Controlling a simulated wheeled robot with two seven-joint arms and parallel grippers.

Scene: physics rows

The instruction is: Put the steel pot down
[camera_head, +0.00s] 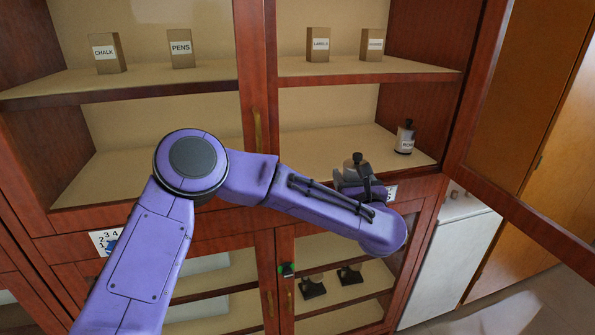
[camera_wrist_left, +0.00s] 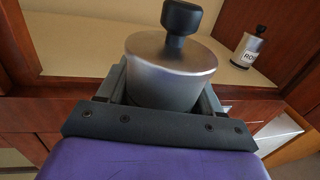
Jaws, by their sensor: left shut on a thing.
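The steel pot (camera_wrist_left: 170,72) is a silver cylinder with a lid and a black knob. In the left wrist view it stands between the jaws of my left gripper (camera_wrist_left: 165,92), which is shut on it. In the head view the pot's dark knob (camera_head: 357,158) shows above the end of my left arm, in front of the right-hand middle shelf (camera_head: 310,150). My wrist hides most of the pot there, and I cannot tell whether its base touches anything. My right gripper is not in view.
A labelled silver container (camera_head: 405,137) stands at the right of that shelf. Boxes marked chalk (camera_head: 108,53), pens (camera_head: 181,48) and labels (camera_head: 318,44) stand on the upper shelves. An open cabinet door (camera_head: 520,200) is at right. The shelf's middle is clear.

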